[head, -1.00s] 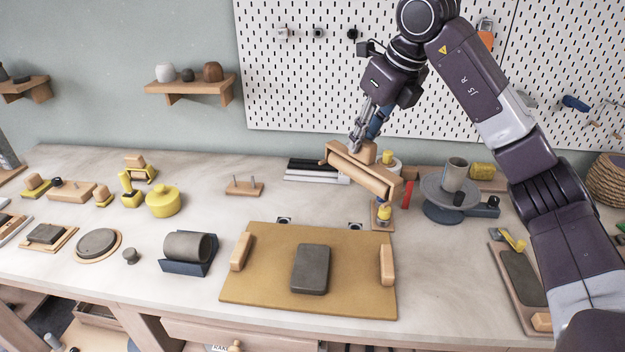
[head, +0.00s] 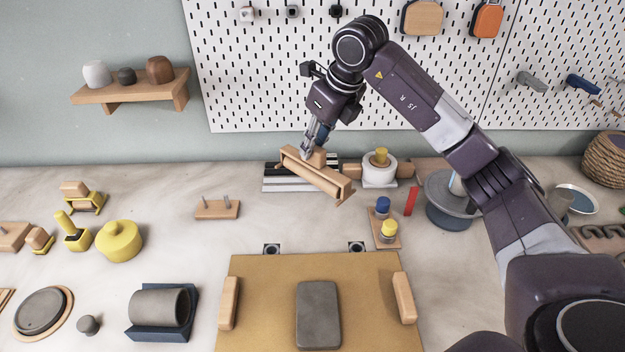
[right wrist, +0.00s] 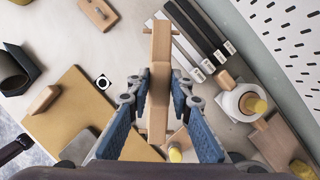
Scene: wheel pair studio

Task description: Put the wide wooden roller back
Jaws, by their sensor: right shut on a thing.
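The wide wooden roller (head: 318,178) is a light-wood roller in a wooden frame, held above the back of the bench in the head view. My right gripper (head: 314,152) is shut on it from above. In the right wrist view, the roller (right wrist: 158,78) stands lengthwise between the blue finger pads of the gripper (right wrist: 160,105). A small wooden base with two upright pegs (head: 217,210) stands to the left of the roller; it also shows at the top of the wrist view (right wrist: 98,12). My left gripper is not in view.
Black and white strips (head: 280,180) lie behind and below the roller. A white pot with a yellow top (head: 379,170) and a stand with blue and yellow jars (head: 386,240) are to its right. A tan board (head: 262,300) lies in front. The bench around the pegged base is clear.

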